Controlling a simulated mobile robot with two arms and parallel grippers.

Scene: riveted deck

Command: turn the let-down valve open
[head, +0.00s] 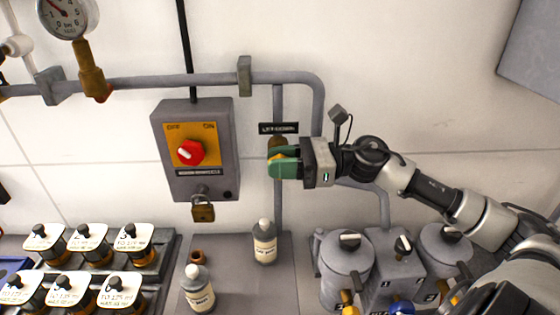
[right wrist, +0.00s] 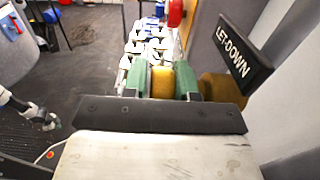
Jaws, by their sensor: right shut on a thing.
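The let-down valve (head: 276,144) is a brass body on the vertical pipe, under a black LET-DOWN label (head: 278,128). The label also shows in the right wrist view (right wrist: 232,50), with part of the brass body (right wrist: 220,88) below it. My right gripper (head: 284,164) has green fingers and is at the valve. In the right wrist view its fingers (right wrist: 161,82) are shut on the yellow valve handle (right wrist: 162,83). The fingers hide most of the handle in the head view. What seems to be my left gripper (right wrist: 38,118) shows small at the left of the wrist view; its jaws are unclear.
A grey switch box (head: 224,185) with a red knob (head: 190,152) and a padlock (head: 203,209) hangs left of the valve. Two bottles (head: 264,246) (head: 199,291) stand below. Grey canisters (head: 345,270) are at lower right, and labelled jars (head: 88,246) at lower left.

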